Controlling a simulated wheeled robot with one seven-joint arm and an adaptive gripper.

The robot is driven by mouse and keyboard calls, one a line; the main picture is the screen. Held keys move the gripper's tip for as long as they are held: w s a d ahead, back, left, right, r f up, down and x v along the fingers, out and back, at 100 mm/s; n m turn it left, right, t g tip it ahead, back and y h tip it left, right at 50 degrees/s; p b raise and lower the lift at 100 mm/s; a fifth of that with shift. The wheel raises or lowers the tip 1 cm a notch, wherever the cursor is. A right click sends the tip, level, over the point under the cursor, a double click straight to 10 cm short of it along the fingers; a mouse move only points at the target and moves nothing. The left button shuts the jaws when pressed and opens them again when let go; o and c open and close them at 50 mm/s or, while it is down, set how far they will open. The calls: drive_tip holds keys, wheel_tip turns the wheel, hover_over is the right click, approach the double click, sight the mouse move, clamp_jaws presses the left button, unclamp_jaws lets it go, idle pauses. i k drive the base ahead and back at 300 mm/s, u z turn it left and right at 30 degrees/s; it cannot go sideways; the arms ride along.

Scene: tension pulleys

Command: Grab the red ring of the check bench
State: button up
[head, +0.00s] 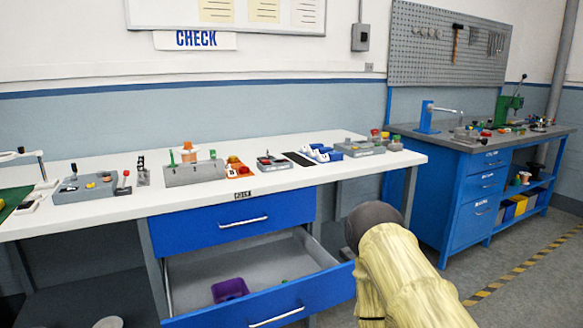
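The check bench (300,180) is the long white table under the CHECK sign (195,40). Several small red parts lie on it, too small for me to tell which is a ring. One red piece (126,174) is on the grey block at the left. Two more red pieces (374,132) (385,135) stand near the right end. My arm, in a tan sleeve with a dark round end, shows at the lower right, apart from the bench. My gripper's fingers do not show.
The lower blue drawer (265,305) of the check bench stands open, with a purple bin (230,289) inside. A blue workbench (475,190) with a pegboard stands at the right. Floor shows between the benches, with a yellow-black stripe (515,270) at the right.

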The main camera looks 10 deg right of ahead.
sight(242, 170)
drive_tip(key=z, duration=0.25)
drive_tip(key=i, duration=0.9)
drive_tip(key=z, duration=2.6)
drive_tip(key=k, duration=1.65)
drive_tip(key=u, duration=2.25)
